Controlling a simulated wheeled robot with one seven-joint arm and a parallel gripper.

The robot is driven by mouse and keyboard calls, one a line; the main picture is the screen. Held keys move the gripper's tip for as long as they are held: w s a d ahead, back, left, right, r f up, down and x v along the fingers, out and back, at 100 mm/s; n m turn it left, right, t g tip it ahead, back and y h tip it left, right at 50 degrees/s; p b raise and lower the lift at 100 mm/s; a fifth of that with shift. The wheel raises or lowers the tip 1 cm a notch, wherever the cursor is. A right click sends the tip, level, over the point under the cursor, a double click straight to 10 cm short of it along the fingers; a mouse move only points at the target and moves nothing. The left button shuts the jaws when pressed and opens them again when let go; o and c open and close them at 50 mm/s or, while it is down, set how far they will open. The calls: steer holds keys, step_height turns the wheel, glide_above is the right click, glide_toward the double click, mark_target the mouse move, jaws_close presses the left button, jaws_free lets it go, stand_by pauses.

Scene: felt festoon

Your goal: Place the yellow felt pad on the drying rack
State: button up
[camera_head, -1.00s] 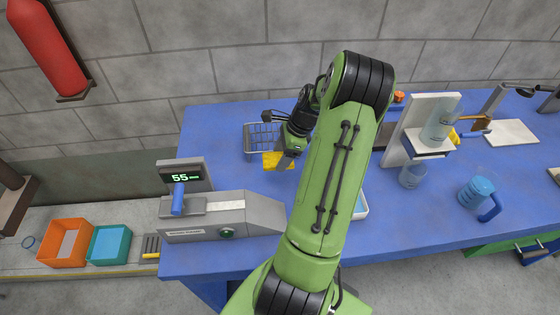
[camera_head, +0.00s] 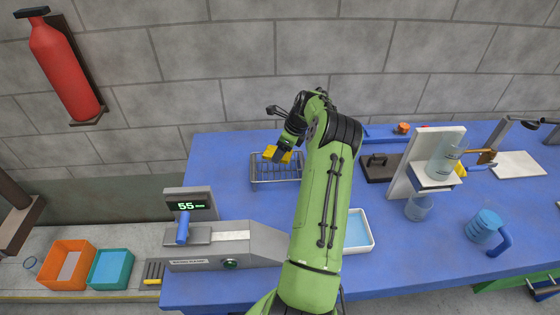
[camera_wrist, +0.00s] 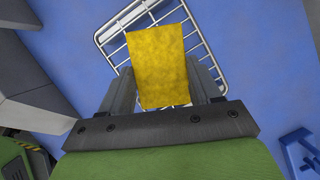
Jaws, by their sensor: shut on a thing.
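The yellow felt pad (camera_head: 278,154) is held in my gripper (camera_head: 283,152), above the wire drying rack (camera_head: 262,182) on the blue table. In the wrist view the pad (camera_wrist: 158,66) lies between the two fingers of my gripper (camera_wrist: 165,85), which is shut on it. The rack's wire grid (camera_wrist: 205,58) shows behind and around the pad there. The pad covers part of the rack. I cannot tell whether the pad touches the wires.
A grey machine (camera_head: 222,245) with a lit display stands left of my arm. A white tray of blue liquid (camera_head: 357,231) lies right of it. A white stand with a beaker (camera_head: 446,160) and a blue jug (camera_head: 484,225) are farther right.

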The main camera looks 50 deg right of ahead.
mark_target(281, 165)
step_height(281, 165, down, 4)
steer(key=shift+f, duration=0.1)
steer(key=shift+f, duration=0.15)
steer(key=o, duration=1)
steer(key=shift+o, duration=0.2)
